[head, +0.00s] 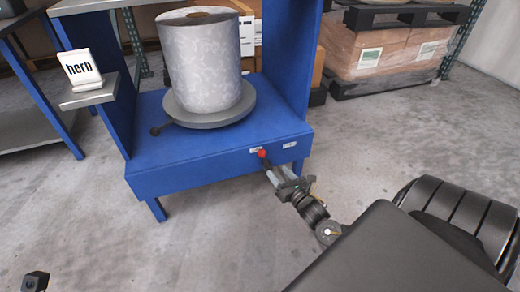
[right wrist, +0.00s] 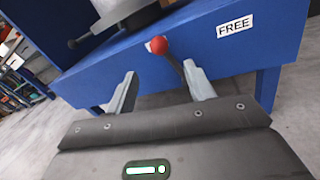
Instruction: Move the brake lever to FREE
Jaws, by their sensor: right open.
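The brake lever has a red ball knob (head: 263,153) and sits on the front of the blue stand (head: 210,150). In the right wrist view the knob (right wrist: 158,45) is at the upper left end of a short dark shaft, tilted away from the white FREE label (right wrist: 235,27). In the head view the knob is close to the left one of two small labels. My right gripper (head: 271,177) is open in front of the lever. In the wrist view its fingers (right wrist: 162,86) stand apart, the shaft's lower end by the right finger. My left gripper's fingers do not show.
A large grey roll (head: 205,65) stands on a round grey plate (head: 212,117) on the stand. A "herb" sign (head: 79,70) sits on a small shelf at left. A wrapped pallet load (head: 380,55) is at the back right. The floor in front is clear.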

